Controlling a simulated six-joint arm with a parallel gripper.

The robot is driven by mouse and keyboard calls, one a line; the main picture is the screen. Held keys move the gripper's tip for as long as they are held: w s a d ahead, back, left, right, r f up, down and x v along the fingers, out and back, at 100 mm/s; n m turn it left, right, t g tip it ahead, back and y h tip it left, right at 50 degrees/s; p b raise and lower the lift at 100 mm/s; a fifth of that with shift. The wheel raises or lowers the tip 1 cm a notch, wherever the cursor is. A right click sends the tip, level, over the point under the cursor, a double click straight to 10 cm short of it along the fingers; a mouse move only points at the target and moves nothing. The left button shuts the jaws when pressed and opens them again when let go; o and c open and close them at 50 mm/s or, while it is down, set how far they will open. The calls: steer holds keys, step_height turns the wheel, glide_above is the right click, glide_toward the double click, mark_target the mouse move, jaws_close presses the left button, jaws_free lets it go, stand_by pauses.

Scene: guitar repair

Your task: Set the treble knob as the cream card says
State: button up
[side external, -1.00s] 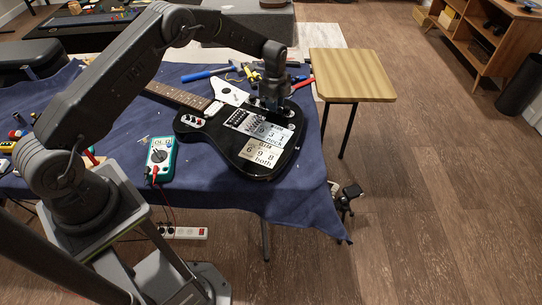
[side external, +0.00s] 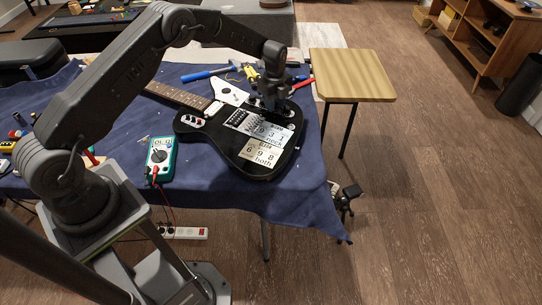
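A black electric guitar (side external: 285,158) lies on the blue cloth, its neck pointing to the upper left. A cream card (side external: 261,156) lies on the near part of its body; it seems to read 6, 9, 8 and "both", with small print above that is hard to read. A paler card (side external: 270,133) just beyond it seems to read 9, 3, 1 and "neck". My gripper (side external: 274,108) points down at the far right part of the body, close above the control plate. It covers the knobs there, so I cannot tell the treble knob or its setting, nor whether the fingers touch one.
A teal multimeter (side external: 160,158) with red leads sits left of the guitar. A blue-handled hammer (side external: 205,74) and other tools lie behind it. A wooden stool (side external: 350,75) stands at the right, past the table edge. The cloth (side external: 215,185) near the front is mostly clear.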

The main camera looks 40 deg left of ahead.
steer(key=n, duration=0.8)
steer(key=shift+c, duration=0.3)
steer(key=c, duration=0.4)
steer(key=shift+o, duration=0.2)
steer(key=m, duration=0.6)
steer(key=o, duration=0.4)
steer(key=shift+r, duration=0.1)
steer(key=shift+r, duration=3.45)
